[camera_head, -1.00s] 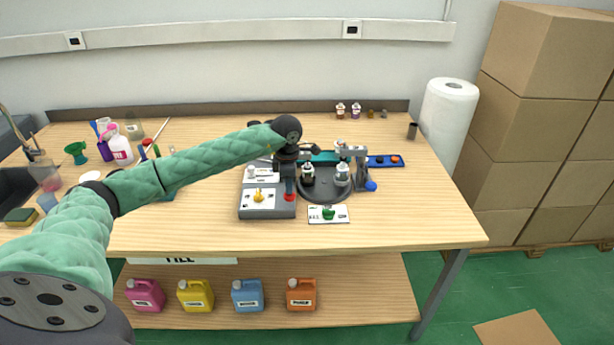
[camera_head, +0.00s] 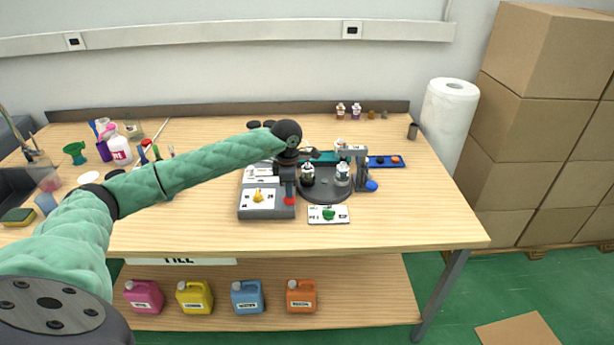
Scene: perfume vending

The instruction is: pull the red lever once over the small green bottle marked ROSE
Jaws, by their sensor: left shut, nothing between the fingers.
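The red lever's knob (camera_head: 289,201) shows at the right front of a grey box (camera_head: 248,213). My left gripper (camera_head: 288,186) is shut and empty, pointing down just above and behind the red knob. I cannot tell whether it touches the lever. A small green object (camera_head: 328,214), seemingly a bottle or its cap, sits on a white card in front of the dark round turntable (camera_head: 322,197). Two small pale-labelled bottles stand on the turntable, the left one (camera_head: 308,176) and the right one (camera_head: 343,175). I cannot read ROSE on any. My right gripper is not in view.
A yellow piece (camera_head: 258,196) sits on the grey box's white top. A grey stand (camera_head: 361,172) rises at the turntable's right. A blue tray (camera_head: 386,162) lies behind. The table's front right is clear. Several coloured jugs stand on the shelf below.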

